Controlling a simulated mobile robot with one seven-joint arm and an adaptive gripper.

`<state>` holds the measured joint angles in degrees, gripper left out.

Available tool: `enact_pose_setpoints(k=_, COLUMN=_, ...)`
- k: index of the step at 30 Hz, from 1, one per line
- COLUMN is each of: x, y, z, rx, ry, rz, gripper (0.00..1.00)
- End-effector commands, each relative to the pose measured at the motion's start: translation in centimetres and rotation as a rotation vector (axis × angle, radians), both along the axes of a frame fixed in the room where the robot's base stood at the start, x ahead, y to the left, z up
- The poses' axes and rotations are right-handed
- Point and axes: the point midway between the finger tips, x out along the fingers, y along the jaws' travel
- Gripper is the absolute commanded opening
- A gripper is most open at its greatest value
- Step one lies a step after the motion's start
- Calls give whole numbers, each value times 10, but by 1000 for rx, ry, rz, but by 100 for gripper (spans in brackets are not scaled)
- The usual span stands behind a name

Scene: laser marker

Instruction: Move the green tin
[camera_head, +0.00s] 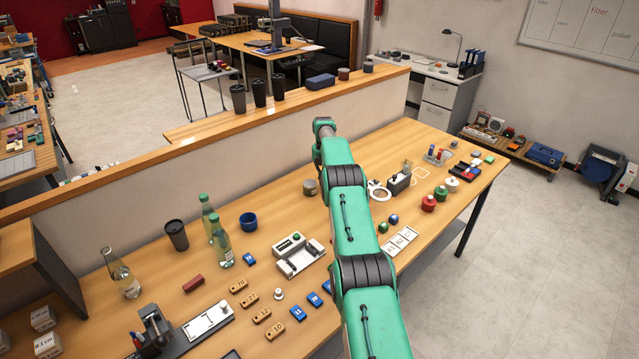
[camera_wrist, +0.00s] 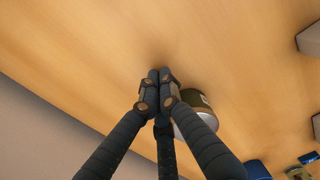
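A green-topped tin (camera_head: 441,193) stands on the right part of the long wooden table, close to red and white tins. My gripper is hidden behind my arm in the head view. In the wrist view my gripper (camera_wrist: 160,76) has its dark fingertips together over bare wood, with nothing seen between them. A round tin (camera_wrist: 194,110) with a dark olive band and a pale face is right beside the fingers, partly hidden by one of them. I cannot tell whether they touch. A small grey-brown tin (camera_head: 309,187) stands left of my arm in the head view.
A red tin (camera_head: 428,203) and a white tin (camera_head: 452,184) stand near the green-topped one. A low partition (camera_head: 200,155) runs along the table's back. Bottles (camera_head: 217,240), a blue cup (camera_head: 248,222) and a white device (camera_head: 298,254) occupy the left side.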

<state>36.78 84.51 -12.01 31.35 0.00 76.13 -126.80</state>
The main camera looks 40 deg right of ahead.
Motion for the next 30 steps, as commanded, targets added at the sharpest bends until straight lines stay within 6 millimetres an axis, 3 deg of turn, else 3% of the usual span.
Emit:
enact_pose_setpoints(k=12, x=-1, y=20, z=-1, rx=1, ry=1, rz=-1, gripper=0)
enact_pose_setpoints(k=30, x=-1, y=24, z=-1, rx=1, ry=1, rz=0, gripper=0)
